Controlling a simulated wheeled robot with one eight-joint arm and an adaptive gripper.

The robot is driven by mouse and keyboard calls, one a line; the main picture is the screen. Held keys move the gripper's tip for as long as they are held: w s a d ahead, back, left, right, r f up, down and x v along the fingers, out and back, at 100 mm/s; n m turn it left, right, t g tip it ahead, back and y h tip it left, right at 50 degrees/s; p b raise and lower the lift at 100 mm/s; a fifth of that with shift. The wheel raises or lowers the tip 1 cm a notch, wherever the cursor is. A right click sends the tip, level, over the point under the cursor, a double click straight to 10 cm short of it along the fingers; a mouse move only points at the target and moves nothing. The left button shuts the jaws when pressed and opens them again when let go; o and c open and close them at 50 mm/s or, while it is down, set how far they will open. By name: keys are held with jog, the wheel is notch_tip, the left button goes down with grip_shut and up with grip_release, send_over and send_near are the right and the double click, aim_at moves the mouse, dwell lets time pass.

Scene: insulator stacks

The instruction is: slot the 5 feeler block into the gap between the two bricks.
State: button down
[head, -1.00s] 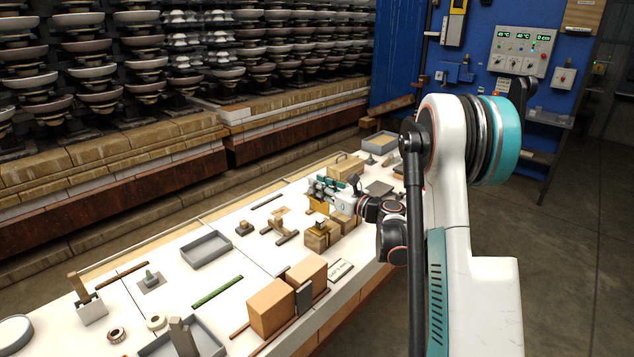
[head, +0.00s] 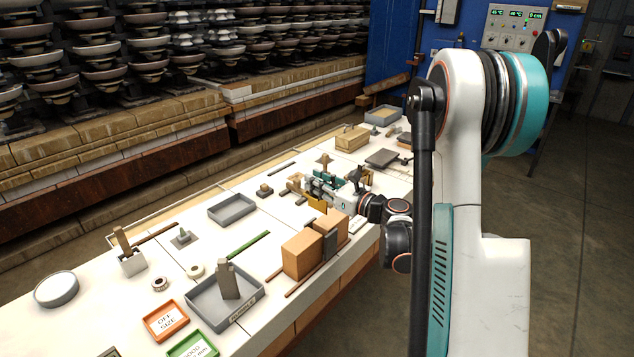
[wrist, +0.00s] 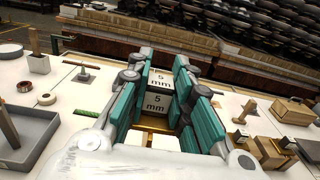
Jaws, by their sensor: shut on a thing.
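My gripper (head: 322,187) is above the white bench, behind the two bricks. Its teal-padded fingers are shut on the feeler block (wrist: 157,103), which shows two "5 mm" labels in the wrist view. A gold-coloured part shows below the held block. The two tan bricks, a near one (head: 300,256) and a far one (head: 332,226), stand side by side on the bench, apart from the gripper. The gap between them shows only as a narrow line in the head view; its width cannot be told. The bricks are not clearly seen in the wrist view.
A wooden box (head: 352,138) stands behind the gripper.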

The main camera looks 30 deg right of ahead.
aim_at(317, 199)
jog(key=shift+f, duration=0.1)
notch_tip(317, 199, down, 3)
jog(key=b, duration=0.3)
jog(key=shift+f, duration=0.15)
jog(key=shift+f+b, duration=0.3)
jog(key=shift+f, duration=0.85)
jog(key=shift+f, duration=0.3)
dwell(2.2)
jog(key=shift+r, duration=0.1)
dwell(2.4)
